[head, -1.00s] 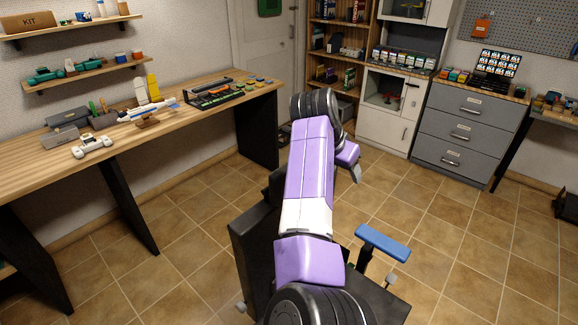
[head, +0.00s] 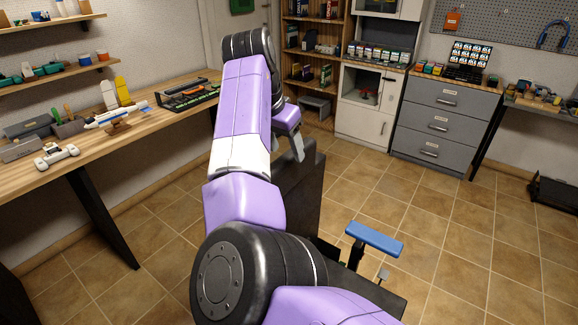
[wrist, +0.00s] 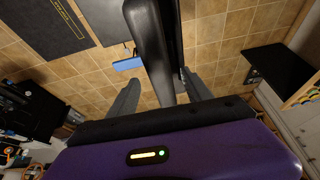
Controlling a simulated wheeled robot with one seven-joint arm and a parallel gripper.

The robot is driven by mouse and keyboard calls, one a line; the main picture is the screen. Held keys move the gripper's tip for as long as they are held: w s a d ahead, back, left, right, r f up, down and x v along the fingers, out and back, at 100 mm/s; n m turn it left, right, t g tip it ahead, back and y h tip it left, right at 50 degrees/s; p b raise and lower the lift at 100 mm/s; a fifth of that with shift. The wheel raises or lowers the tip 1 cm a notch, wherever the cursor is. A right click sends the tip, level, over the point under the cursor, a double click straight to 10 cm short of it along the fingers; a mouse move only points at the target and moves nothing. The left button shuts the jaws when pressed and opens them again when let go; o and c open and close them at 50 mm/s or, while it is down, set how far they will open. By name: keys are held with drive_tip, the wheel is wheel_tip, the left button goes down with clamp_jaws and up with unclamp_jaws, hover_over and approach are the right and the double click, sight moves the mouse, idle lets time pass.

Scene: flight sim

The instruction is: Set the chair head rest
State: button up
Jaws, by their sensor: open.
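The black chair shows in the head view, with its upright back (head: 303,195) behind my arm and a blue armrest (head: 375,238) to the right. The arm hides part of the chair. My gripper (head: 298,149) is at the top of the chair back. In the wrist view, a long black padded part (wrist: 150,45), seemingly the top of the back or head rest, runs between the two grey fingers of my gripper (wrist: 160,92). The fingers are apart, with visible gaps beside the black part. The blue armrest also shows there (wrist: 128,63).
A wooden workbench (head: 150,140) with models and tools runs along the left wall. A grey drawer cabinet (head: 440,125) and a wooden shelf (head: 315,60) stand at the back.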

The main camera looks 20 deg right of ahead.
sight(292, 165)
drive_tip(key=shift+p+x, duration=0.6)
drive_tip(key=shift+x, duration=3.15)
drive_tip(key=shift+c, duration=0.2)
clamp_jaws()
